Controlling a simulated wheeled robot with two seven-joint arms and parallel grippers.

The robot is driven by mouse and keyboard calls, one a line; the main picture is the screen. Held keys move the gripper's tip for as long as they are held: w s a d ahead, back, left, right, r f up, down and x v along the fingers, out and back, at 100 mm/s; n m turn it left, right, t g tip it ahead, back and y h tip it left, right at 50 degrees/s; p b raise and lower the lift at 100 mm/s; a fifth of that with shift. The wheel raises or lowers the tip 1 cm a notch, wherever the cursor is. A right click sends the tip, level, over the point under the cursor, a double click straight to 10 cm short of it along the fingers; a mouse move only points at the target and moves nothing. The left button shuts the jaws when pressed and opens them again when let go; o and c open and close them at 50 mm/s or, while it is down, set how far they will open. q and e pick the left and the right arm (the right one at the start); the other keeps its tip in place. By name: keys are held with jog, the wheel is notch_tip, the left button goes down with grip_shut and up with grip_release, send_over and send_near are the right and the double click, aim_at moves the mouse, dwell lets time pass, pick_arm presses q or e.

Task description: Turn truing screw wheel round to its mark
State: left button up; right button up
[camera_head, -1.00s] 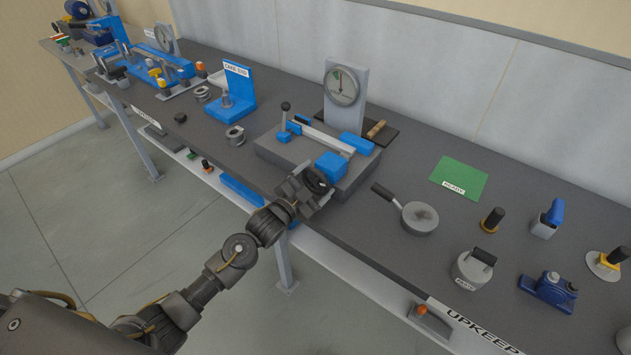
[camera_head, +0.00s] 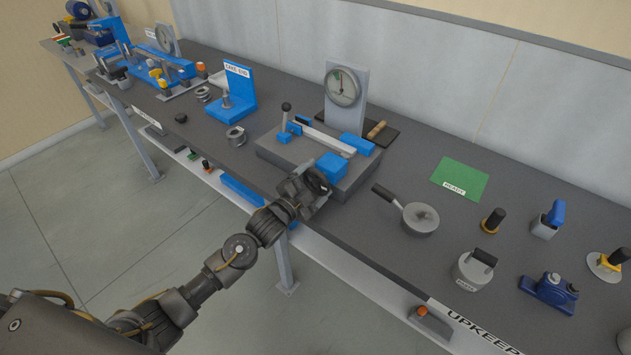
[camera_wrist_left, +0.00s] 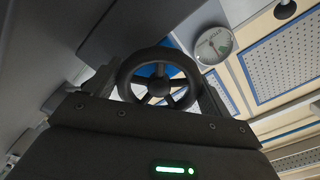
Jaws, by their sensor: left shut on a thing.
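The truing screw wheel (camera_head: 317,181) is a black spoked handwheel on the front of the grey truing fixture (camera_head: 345,184), beside its blue block (camera_head: 331,166). In the left wrist view the wheel (camera_wrist_left: 157,80) stands between the fingers, with its rim and spokes showing. My left gripper (camera_head: 309,188) is shut on the wheel at the bench's front side. A round dial gauge (camera_head: 343,87) stands on a grey post behind the fixture; its needle points near the top. The dial also shows in the left wrist view (camera_wrist_left: 213,46). The wheel's mark is not discernible. My right gripper is out of view.
A lever with a black knob (camera_head: 286,107) rises at the fixture's left. A blue CAKE END stand (camera_head: 239,92) is to the left.

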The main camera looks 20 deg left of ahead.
pick_arm(q)
jog(key=o, duration=0.9)
jog(key=b+v, duration=0.2)
jog(key=v, duration=0.8)
jog(key=shift+s+a, duration=0.1)
jog(key=shift+s, duration=0.25)
